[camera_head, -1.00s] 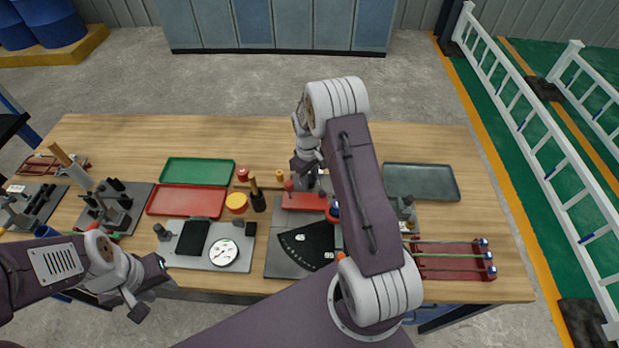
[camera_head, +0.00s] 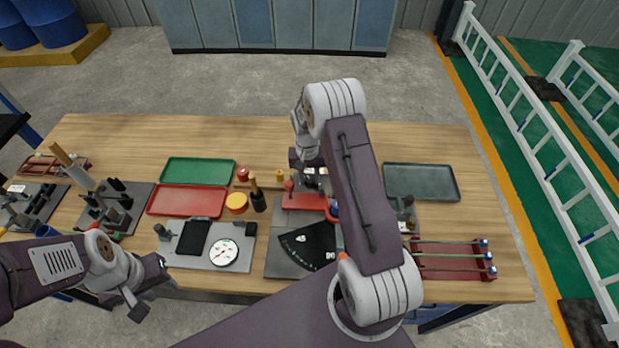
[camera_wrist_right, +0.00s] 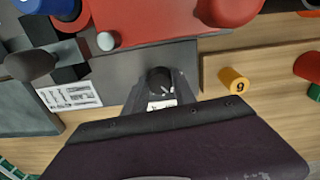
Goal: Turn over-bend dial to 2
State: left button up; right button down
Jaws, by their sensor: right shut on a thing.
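The over-bend dial is a small black knob (camera_wrist_right: 160,78) on a grey plate, in the middle of the right wrist view. A small white label (camera_wrist_right: 161,104) shows just below it; its marks are too small to read. My right gripper (camera_wrist_right: 159,88) is shut on the dial, its fingers around the knob. In the head view my right gripper (camera_head: 309,166) is at the back of the bender, partly hidden by my own arm. The bender's red block (camera_head: 304,202) is in front of it. My left gripper (camera_head: 146,298) is open and empty off the table's front edge.
A yellow cylinder marked 6 (camera_wrist_right: 234,80) stands beside the dial's plate. A grey tray (camera_head: 421,182) is on the right, a red tray (camera_head: 186,201) and a green tray (camera_head: 197,170) on the left. A white dial gauge (camera_head: 223,252) sits at the front.

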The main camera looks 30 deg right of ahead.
aim_at(308, 179)
jog(key=shift+w+r+m, duration=0.15)
jog(key=shift+w+m, duration=0.05)
jog(key=shift+m, duration=0.4)
jog(key=c, duration=1.1)
grip_release()
jog(key=shift+o, duration=0.3)
jog(key=shift+s, duration=0.1)
notch_tip(308, 179, up, 9)
jog(key=shift+a+b, duration=0.15)
jog(key=shift+b, duration=0.4)
